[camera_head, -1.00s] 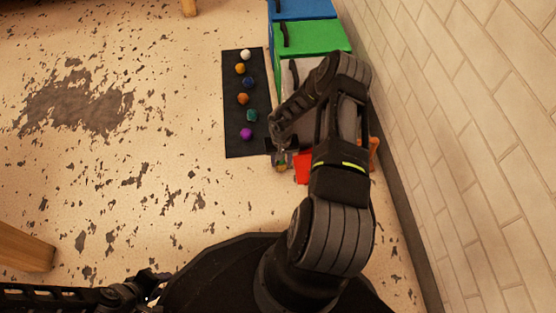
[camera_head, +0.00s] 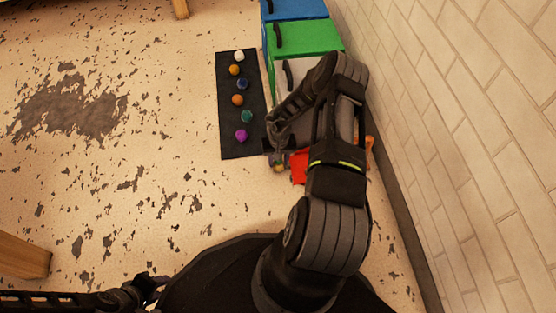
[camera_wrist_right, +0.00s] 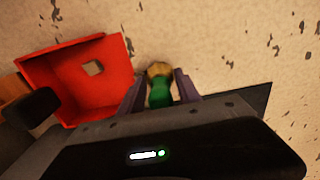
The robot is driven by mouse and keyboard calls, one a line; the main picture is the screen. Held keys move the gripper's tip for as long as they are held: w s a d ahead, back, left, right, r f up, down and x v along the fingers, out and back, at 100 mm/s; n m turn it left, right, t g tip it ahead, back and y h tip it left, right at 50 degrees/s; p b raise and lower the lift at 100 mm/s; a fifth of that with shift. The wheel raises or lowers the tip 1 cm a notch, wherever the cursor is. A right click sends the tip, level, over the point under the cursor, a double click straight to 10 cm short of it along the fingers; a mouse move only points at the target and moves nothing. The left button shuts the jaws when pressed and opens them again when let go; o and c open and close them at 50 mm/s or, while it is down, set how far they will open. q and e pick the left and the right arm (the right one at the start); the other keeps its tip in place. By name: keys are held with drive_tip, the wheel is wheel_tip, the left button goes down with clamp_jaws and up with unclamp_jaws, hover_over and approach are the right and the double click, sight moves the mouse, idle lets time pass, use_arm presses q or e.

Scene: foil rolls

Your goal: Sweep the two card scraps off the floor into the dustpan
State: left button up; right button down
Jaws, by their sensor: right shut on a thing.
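The red dustpan (camera_head: 298,168) lies on the floor beside my right arm, which covers much of it. In the right wrist view the dustpan (camera_wrist_right: 105,55) shows its open tray, with one small tan card scrap (camera_wrist_right: 92,68) inside. I cannot make out a second scrap in either view. My right gripper (camera_wrist_right: 160,88) is shut on a green-handled brush (camera_wrist_right: 159,93) with a tan end, just right of the dustpan in that view. In the head view the right gripper (camera_head: 277,157) is low near the dark mat's near end. My left gripper (camera_head: 148,284) is at the bottom left, its jaws unclear.
A dark mat (camera_head: 228,112) with several coloured balls lies left of a row of blue, green (camera_head: 305,37) and pale boxes. A brick wall (camera_head: 460,120) bounds the right side. A wooden leg (camera_head: 22,256) stands at lower left. The mottled floor between is open.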

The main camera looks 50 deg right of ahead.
drive_tip(key=shift+s+d, duration=0.5)
drive_tip(key=shift+d, duration=0.2)
drive_tip(key=shift+r+p, duration=0.75)
drive_tip(key=shift+r, duration=0.05)
drive_tip(key=r+p, duration=0.1)
drive_tip(key=r, duration=0.1)
drive_tip(key=r+p, duration=0.1)
drive_tip(key=shift+w+a+p, duration=0.15)
drive_tip(key=shift+a+p, duration=0.1)
drive_tip(key=shift+p, duration=0.1)
drive_tip(key=shift+a+r+p, duration=0.1)
drive_tip(key=shift+r+p, duration=0.95)
drive_tip(key=shift+r, duration=0.2)
